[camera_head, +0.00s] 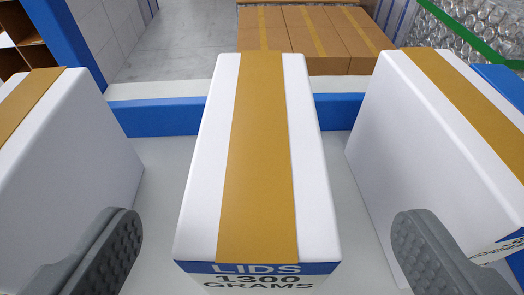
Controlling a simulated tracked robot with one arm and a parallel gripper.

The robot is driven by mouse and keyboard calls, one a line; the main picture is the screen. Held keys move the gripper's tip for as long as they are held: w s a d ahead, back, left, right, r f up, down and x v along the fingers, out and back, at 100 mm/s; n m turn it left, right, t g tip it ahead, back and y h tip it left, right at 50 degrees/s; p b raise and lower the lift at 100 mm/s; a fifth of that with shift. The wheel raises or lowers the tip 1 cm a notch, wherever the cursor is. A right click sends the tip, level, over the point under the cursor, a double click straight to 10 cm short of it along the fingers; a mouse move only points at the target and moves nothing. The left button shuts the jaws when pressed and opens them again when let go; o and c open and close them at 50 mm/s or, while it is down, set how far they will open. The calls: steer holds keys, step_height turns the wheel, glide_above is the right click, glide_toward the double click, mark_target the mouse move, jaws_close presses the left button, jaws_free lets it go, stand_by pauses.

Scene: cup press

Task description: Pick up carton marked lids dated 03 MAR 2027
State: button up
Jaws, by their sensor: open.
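A white carton (207,150) with a brown tape strip along its top stands upright in the middle of the view. Its near face carries a blue band reading LIDS and 1300 GRAMS below; the rest of that face is cut off by the lower edge, and no date shows. My gripper (258,262) is open and empty, with one grey padded finger to the left of this carton and one to the right. Both fingers are apart from it, near its front end.
Similar white taped cartons stand to the left (70,160) and right (430,140), with gaps between. They rest on a light surface with a blue rail (165,117) behind. Brown boxes (315,35) are stacked beyond, near a green-edged bin of clear items (470,30).

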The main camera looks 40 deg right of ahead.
mark_target(258, 150)
steer(key=shift+x, duration=1)
steer(key=shift+w+d+r+p, duration=0.1)
steer(key=shift+w+d+p, duration=0.05)
steer(key=shift+w+p, duration=0.25)
steer(key=p+x, duration=0.2)
steer(key=x, duration=0.2)
steer(key=shift+w+r, duration=0.1)
steer(key=shift+w, duration=0.25)
steer(key=shift+s, duration=0.1)
jaws_close()
